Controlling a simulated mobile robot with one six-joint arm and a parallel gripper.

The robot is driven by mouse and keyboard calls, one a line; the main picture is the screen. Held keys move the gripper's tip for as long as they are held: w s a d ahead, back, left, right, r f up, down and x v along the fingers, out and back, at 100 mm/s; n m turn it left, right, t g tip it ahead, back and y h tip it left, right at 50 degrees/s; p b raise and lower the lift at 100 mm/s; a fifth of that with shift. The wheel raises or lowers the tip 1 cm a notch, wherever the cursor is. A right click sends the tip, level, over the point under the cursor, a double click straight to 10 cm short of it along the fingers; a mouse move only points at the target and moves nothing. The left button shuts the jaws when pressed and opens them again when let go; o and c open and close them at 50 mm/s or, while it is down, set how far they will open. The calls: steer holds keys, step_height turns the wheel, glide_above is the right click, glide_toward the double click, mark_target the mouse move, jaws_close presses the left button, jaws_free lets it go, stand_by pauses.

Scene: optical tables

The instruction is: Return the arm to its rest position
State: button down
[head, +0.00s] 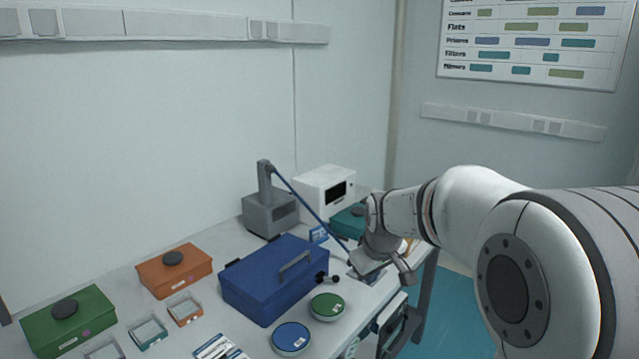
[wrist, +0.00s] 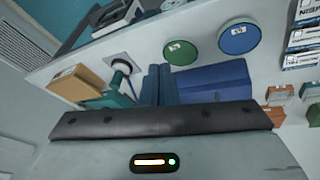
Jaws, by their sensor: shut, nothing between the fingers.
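My white arm reaches in from the right of the head view and bends down at the wrist over the right end of the table. My gripper (head: 372,268) is over that end, close to the table's right edge; its fingertips are hard to make out there. In the wrist view the dark edge of my gripper (wrist: 160,123) crosses the lower part of the picture. It is shut and nothing shows held in it. The blue case (head: 275,278) is left of my gripper in the head view, apart from it.
A green round lid (head: 327,306) and a blue one (head: 290,338) lie in front of the blue case. A grey device (head: 270,213) with a slanting blue rod and a white box (head: 324,190) stand at the back. Orange (head: 174,270) and green (head: 68,321) boxes are at left.

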steer(key=s+d+m, duration=0.1)
steer(key=s+m, duration=0.2)
steer(key=s, duration=1)
steer(key=s+d+f+m+g, duration=0.1)
steer(key=s+d+m, duration=0.1)
steer(key=s, duration=1.1)
steer(key=shift+f+m+g, duration=0.2)
steer(key=shift+m+g, duration=0.1)
steer(key=shift+m, duration=0.2)
steer(key=c, duration=2.1)
jaws_free()
steer(key=shift+d, duration=0.1)
steer(key=shift+c, duration=0.2)
